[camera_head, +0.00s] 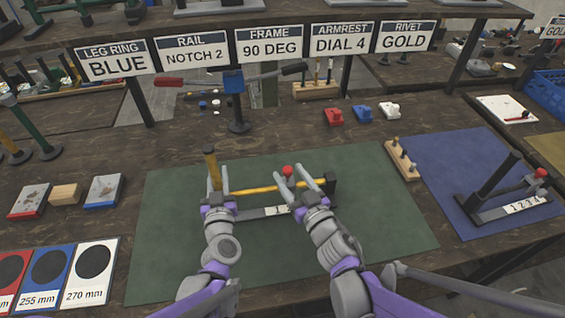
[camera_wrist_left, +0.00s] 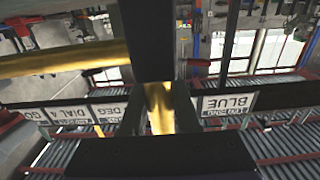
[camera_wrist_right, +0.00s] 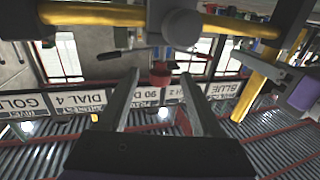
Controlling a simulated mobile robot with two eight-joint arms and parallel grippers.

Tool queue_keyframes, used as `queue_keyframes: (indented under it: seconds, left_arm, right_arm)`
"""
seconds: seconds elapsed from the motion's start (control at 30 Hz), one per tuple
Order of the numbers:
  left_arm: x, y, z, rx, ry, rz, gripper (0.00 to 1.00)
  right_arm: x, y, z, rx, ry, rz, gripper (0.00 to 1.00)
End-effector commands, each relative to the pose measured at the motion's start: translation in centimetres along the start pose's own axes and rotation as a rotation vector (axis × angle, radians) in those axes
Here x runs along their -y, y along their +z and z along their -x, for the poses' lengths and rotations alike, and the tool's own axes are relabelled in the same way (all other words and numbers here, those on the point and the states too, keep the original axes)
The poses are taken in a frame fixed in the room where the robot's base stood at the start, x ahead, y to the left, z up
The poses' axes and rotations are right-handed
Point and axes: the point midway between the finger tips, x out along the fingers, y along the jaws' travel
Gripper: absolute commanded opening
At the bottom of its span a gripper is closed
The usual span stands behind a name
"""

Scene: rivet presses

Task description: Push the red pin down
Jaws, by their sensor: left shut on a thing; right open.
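The red pin (camera_head: 288,170) shows as a red knob on the fixture on the green mat. A yellow bar (camera_head: 258,188) runs across the fixture, above a numbered strip (camera_head: 265,212) partly hidden by my grippers. My left gripper (camera_head: 215,182) is shut on the upright yellow post (camera_head: 211,162) at the fixture's left. The post (camera_wrist_left: 160,108) also shows between its fingers in the left wrist view.
A similar fixture with a red knob (camera_head: 541,173) stands on the blue mat (camera_head: 440,160) at right. A wooden block with pegs (camera_head: 403,160) sits at the green mat's (camera_head: 160,270) right edge. Red, blue and white blocks lie behind. The front green mat is clear.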

Motion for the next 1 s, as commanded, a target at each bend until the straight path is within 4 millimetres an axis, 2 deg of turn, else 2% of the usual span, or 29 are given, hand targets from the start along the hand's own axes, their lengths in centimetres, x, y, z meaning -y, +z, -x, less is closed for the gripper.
queue_keyframes:
  seconds: [0.1,0.3,0.67,0.77,1.0]
  left_arm:
    - [0.0,0.0,0.0,0.0,0.0,0.0,0.0]
    - [0.0,0.0,0.0,0.0,0.0,0.0,0.0]
    - [0.0,0.0,0.0,0.0,0.0,0.0,0.0]
    - [0.0,0.0,0.0,0.0,0.0,0.0,0.0]
    - [0.0,0.0,0.0,0.0,0.0,0.0,0.0]
  right_arm:
    - [0.1,0.0,-2.3,0.001,-0.001,0.0,0.66]
    - [0.0,0.0,-4.5,0.001,0.0,0.0,0.66]
    - [0.0,0.0,-5.1,0.002,0.0,0.0,0.66]
    - [0.0,0.0,-5.0,0.002,0.0,0.0,0.52]
    - [0.0,0.0,-5.0,0.002,0.0,0.0,0.09]
